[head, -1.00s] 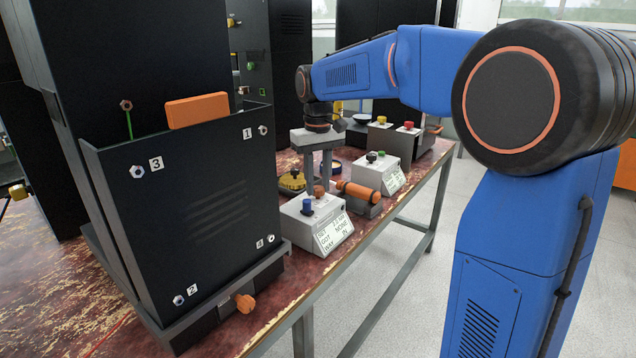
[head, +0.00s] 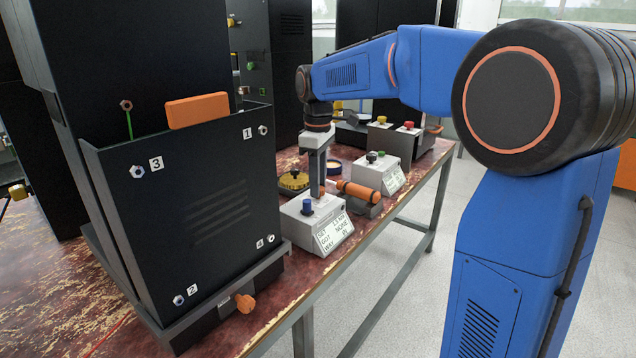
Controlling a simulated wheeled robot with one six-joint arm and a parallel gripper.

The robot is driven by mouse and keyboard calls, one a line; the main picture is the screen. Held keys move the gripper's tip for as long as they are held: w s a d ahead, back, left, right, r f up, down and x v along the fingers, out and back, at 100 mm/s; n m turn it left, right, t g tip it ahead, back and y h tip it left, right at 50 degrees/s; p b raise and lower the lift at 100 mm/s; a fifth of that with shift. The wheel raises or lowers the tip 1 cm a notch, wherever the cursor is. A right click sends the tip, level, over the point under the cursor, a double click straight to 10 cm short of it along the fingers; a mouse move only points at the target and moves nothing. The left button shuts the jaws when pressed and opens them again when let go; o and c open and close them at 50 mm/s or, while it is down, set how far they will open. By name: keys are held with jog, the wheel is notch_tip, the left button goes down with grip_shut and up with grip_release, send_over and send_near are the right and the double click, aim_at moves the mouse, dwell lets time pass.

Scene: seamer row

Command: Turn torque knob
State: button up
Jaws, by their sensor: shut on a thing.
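A grey box (head: 309,226) stands near the front edge of the bench, with a blue knob (head: 307,206) and an orange-brown knob on top. Its sloped display reads SET, GOT NONE and WAY IN; the figures by SET are too small to be sure of. My gripper (head: 318,189) points straight down and is shut on the orange-brown knob. The fingers, seen nearly in line, hide most of that knob. The blue knob stands just left of the fingers, apart from them.
A black machine (head: 195,210) with an orange handle fills the left. Right behind the box lies an orange cylinder (head: 357,191) on a cradle. A yellow round part (head: 294,180) is left of my fingers. A second grey knob box (head: 378,172) stands farther back.

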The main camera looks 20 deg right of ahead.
dwell(0.3)
jog(key=o, duration=1)
notch_tip(320, 180, up, 17)
jog(key=shift+r, duration=0.2)
